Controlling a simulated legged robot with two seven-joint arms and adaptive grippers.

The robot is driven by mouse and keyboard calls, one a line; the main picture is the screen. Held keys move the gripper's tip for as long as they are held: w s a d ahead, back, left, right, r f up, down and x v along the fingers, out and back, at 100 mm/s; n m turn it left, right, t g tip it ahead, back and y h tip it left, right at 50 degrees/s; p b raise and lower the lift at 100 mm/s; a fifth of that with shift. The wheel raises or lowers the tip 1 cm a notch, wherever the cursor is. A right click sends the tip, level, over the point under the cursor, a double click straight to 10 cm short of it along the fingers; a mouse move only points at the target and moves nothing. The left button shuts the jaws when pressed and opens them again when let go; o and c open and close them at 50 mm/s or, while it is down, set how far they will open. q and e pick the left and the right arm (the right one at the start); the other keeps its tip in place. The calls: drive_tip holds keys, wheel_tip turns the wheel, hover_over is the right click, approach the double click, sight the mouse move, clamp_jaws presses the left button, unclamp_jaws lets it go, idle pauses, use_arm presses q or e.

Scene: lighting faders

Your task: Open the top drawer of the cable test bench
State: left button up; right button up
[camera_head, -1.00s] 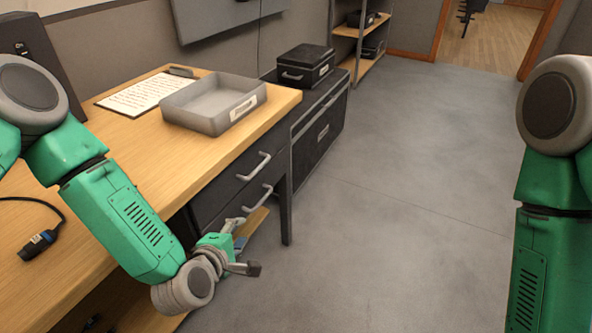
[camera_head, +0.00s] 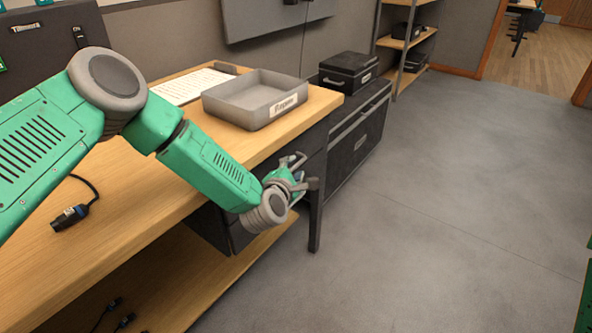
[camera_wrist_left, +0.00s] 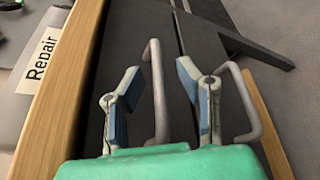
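The cable test bench (camera_head: 150,215) has a wooden top and dark drawers under its right end. In the left wrist view, the top drawer (camera_wrist_left: 133,35) lies beside the wooden edge, with a grey bar handle (camera_wrist_left: 158,95). The lower drawer (camera_wrist_left: 215,65) has its own handle (camera_wrist_left: 248,110), right of the fingers. Both drawers look shut. My left gripper (camera_head: 304,172) is at the drawer fronts; its blue-padded fingers (camera_wrist_left: 158,80) are open, one each side of the top handle, with gaps showing. In the head view my gripper mostly hides the handles. My right gripper is out of view.
A grey tray (camera_head: 228,108) labelled Repair, a paper sheet (camera_head: 190,86) and a cable (camera_head: 75,212) are on the bench top. A bench leg (camera_head: 316,225) stands close to my left gripper. A black case (camera_head: 352,140) stands beyond. The floor on the right is clear.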

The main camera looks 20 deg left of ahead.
use_arm(q)
drive_tip(key=shift+x, duration=0.75)
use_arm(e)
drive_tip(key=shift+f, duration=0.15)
use_arm(q)
clamp_jaws()
drive_tip(key=shift+s, duration=0.1)
